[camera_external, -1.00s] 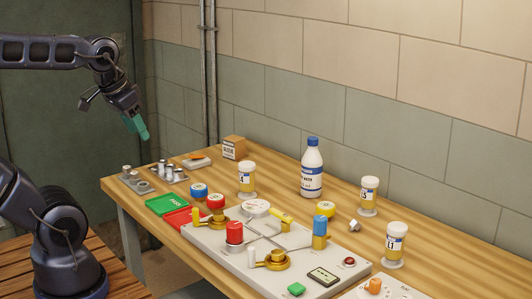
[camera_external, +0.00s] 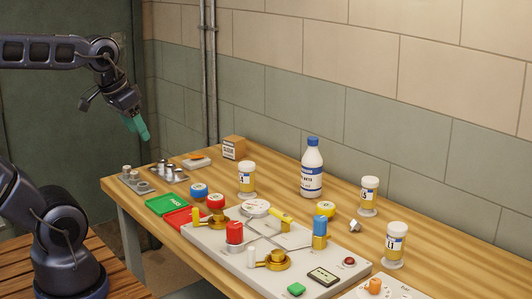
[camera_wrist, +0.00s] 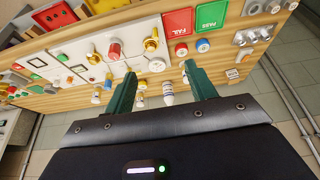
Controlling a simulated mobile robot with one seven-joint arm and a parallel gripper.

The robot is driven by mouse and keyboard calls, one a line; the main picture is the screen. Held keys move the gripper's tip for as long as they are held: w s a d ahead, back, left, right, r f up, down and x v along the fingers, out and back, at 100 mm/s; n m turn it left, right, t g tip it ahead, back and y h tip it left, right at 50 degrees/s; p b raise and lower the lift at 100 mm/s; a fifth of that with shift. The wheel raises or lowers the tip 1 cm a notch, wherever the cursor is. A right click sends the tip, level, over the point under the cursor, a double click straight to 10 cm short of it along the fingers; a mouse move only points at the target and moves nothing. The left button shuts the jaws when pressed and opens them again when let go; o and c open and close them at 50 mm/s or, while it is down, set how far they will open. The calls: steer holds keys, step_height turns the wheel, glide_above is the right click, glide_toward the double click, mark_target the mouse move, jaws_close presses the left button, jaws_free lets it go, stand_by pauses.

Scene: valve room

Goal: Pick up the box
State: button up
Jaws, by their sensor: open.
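The box (camera_external: 234,148) is a small brown carton with a white label bearing dark print. It stands upright at the far end of the wooden table, near the wall. In the wrist view it appears small at the right (camera_wrist: 232,74), beyond the right finger. My gripper (camera_external: 137,125) has teal fingers and hangs in the air, left of the box and higher than the tabletop, apart from it. In the wrist view the fingers (camera_wrist: 161,88) are spread with nothing held between them.
Metal trays with cylindrical parts (camera_external: 168,173) and a small white-and-orange item (camera_external: 196,162) lie near the box. Green (camera_external: 167,205) and red trays sit closer. A white bottle (camera_external: 312,170), several yellow-filled jars and a valve panel (camera_external: 240,255) occupy the rest. A wall pipe (camera_external: 208,80) rises behind.

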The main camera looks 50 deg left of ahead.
steer(key=o, duration=0.4)
steer(key=shift+w+r, duration=0.1)
steer(key=w+a+r+m+g, duration=0.1)
steer(key=w+a+r+m, duration=0.15)
steer(key=w, duration=0.55)
steer(key=w+a+r+m, duration=0.2)
steer(key=w+r, duration=0.1)
steer(key=w, duration=0.5)
steer(key=m+g, duration=0.4)
steer(key=m, duration=0.7)
glide_above(232, 137)
steer(key=f, duration=2.5)
steer(key=shift+s+d, duration=0.2)
steer(key=shift+d, duration=0.1)
steer(key=shift+w+a+f, duration=0.1)
steer(key=shift+a+f, duration=0.15)
steer(key=shift+f, duration=0.25)
step_height(232, 137, down, 5)
steer(key=shift+d, duration=0.1)
steer(key=shift+d+f, duration=0.2)
steer(key=shift+f, duration=0.7)
steer(key=shift+d+f, duration=0.15)
steer(key=shift+f, duration=0.7)
steer(key=shift+d+f, duration=0.2)
steer(key=shift+f, duration=0.7)
